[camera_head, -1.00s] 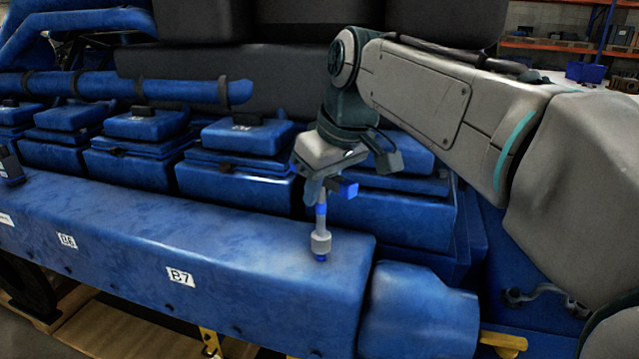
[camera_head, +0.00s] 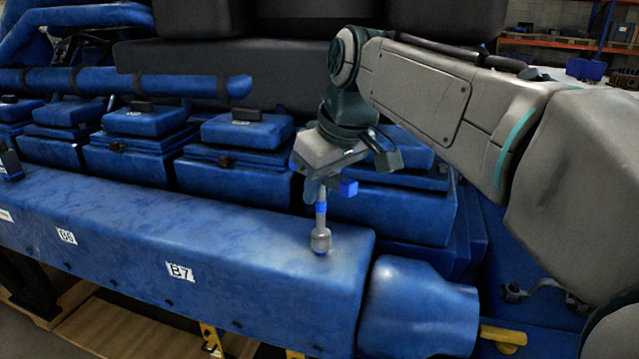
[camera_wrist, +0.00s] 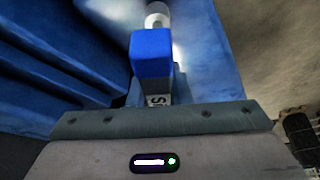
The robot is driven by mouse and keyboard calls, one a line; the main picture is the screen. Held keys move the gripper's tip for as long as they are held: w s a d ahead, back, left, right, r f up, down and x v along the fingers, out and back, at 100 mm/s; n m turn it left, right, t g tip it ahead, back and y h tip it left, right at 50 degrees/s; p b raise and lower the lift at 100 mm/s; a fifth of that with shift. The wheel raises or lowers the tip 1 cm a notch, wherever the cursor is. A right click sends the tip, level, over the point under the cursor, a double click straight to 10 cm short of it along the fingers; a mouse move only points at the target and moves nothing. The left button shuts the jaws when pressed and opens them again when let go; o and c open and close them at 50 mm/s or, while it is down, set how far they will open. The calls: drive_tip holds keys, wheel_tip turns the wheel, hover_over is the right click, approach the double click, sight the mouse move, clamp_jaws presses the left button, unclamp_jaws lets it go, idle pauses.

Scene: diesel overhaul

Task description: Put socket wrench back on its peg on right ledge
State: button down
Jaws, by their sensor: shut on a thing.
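The socket wrench (camera_head: 321,222) hangs upright below my gripper (camera_head: 325,185), with its grey socket end down at the right end of the blue ledge (camera_head: 225,225). A small blue peg shows just under the socket. I cannot tell whether the socket is on the peg or just above it. My gripper is shut on the upper part of the wrench. In the wrist view, a blue block-shaped end (camera_wrist: 152,52) and the pale round socket end (camera_wrist: 157,14) show beyond the gripper. The fingertips are mostly hidden there.
Blue engine covers (camera_head: 240,160) stand in a row behind the ledge. A blue cylindrical part (camera_head: 418,305) adjoins the ledge's right end. Labels B6 and B7 (camera_head: 180,272) mark the ledge's front face. A dark handheld object (camera_head: 10,160) stands at far left.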

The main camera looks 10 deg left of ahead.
drive_tip(key=shift+f+b, duration=0.5)
drive_tip(key=shift+f, duration=0.2)
drive_tip(key=c, duration=0.7)
unclamp_jaws()
drive_tip(key=shift+r, duration=0.15)
wheel_tip(320, 180, up, 9)
drive_tip(key=p, duration=0.8)
